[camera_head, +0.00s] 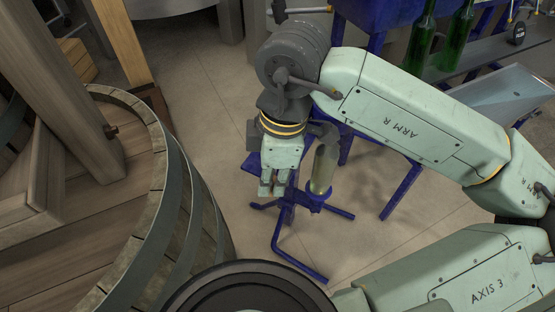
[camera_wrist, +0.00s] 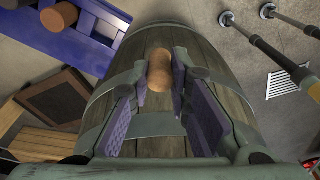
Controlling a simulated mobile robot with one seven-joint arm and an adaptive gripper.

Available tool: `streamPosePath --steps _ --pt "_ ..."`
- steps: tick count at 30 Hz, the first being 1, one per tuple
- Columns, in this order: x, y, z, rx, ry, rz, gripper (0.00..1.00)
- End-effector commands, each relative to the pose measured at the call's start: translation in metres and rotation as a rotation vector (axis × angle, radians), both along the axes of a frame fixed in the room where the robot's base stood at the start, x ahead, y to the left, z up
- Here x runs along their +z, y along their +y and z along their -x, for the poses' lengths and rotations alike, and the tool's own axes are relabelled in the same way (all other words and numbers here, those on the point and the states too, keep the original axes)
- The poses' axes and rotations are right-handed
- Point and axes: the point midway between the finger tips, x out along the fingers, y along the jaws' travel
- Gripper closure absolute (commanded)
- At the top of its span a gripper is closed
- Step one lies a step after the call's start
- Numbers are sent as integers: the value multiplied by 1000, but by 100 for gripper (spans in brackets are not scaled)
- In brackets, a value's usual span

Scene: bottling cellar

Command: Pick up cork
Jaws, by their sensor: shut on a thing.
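In the wrist view, a brown, rounded cork (camera_wrist: 159,72) sits between the tips of my gripper (camera_wrist: 163,78). The purple-lined fingers are shut on it from both sides, with open space between them nearer the palm. The cork cannot be made out there. Another brown cork-like piece (camera_wrist: 60,16) lies on a blue rack (camera_wrist: 92,22) at the upper left of the wrist view, apart from my fingers.
A wooden barrel (camera_wrist: 158,38) with metal hoops fills the middle of the wrist view behind the cork. Green bottles (camera_head: 420,45) stand upper right.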

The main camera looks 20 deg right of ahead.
Motion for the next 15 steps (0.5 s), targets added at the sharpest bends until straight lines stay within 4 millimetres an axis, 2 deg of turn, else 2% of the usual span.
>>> streamPosePath --steps 4,6,15 --pt "-1 17 36 0 -2 7 90" --pt "-5 20 42 -4 -4 5 90" --pt "3 35 70 -2 -2 3 90"
